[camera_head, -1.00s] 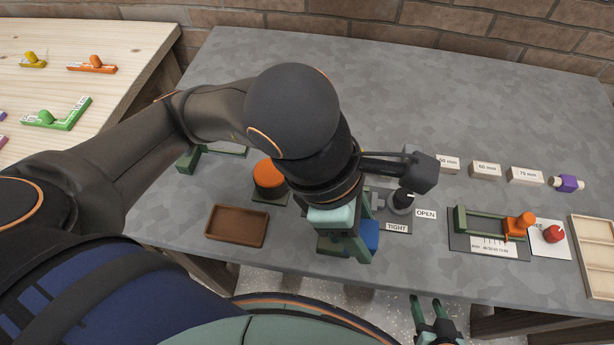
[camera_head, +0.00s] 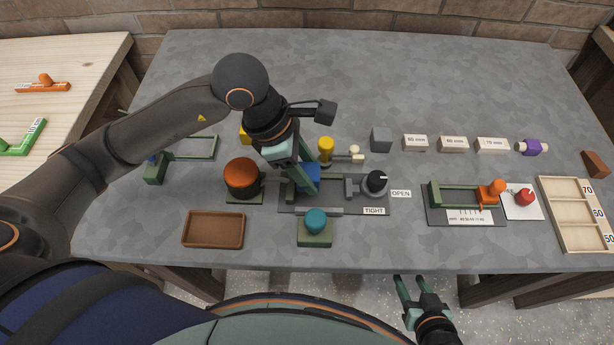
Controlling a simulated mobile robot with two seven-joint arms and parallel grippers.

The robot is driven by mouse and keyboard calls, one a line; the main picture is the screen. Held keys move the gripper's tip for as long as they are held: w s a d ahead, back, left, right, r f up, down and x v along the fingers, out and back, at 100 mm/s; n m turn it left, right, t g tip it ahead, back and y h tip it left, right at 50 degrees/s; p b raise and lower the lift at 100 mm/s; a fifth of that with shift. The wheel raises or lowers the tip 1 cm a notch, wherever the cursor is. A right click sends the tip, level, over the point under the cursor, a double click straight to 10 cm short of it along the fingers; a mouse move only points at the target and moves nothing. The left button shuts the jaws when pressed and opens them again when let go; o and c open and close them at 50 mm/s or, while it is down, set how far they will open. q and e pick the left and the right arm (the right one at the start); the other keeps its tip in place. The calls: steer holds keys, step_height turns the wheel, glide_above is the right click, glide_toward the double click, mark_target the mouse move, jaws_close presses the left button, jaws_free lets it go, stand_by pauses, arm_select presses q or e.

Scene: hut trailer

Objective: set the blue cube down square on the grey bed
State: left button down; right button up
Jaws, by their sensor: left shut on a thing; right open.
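The blue cube (camera_head: 312,179) is in the jaws of my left gripper (camera_head: 303,180), which points down over the left part of the vice. The gripper partly hides the cube, and I cannot tell whether the cube touches the bed. The grey bed (camera_head: 334,197) lies around and right of the cube, between a green jaw on the left and a grey jaw (camera_head: 352,188) on the right. The black knob (camera_head: 376,182) stands at the right end, beside the OPEN and TIGHT labels. My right gripper (camera_head: 413,283) is open and empty, in front of the table edge.
A teal button (camera_head: 316,221) stands in front of the vice and an orange one (camera_head: 241,176) to its left. A yellow-topped piece (camera_head: 325,149) is close behind. A brown tray (camera_head: 213,230) is front left. The back of the table is clear.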

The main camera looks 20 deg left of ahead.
arm_select(q)
steer(key=shift+w+a+f, duration=0.1)
steer(key=shift+f, duration=0.85)
steer(key=shift+w+a+f, duration=0.1)
steer(key=shift+f, duration=0.8)
steer(key=shift+f, duration=0.15)
steer(key=c, duration=0.6)
jaws_free()
steer(key=shift+r, duration=0.3)
steer(key=p+v, duration=0.1)
steer(key=v, duration=1)
steer(key=shift+s+a+r, duration=0.1)
steer(key=shift+a+r, duration=0.15)
steer(key=shift+r, duration=0.1)
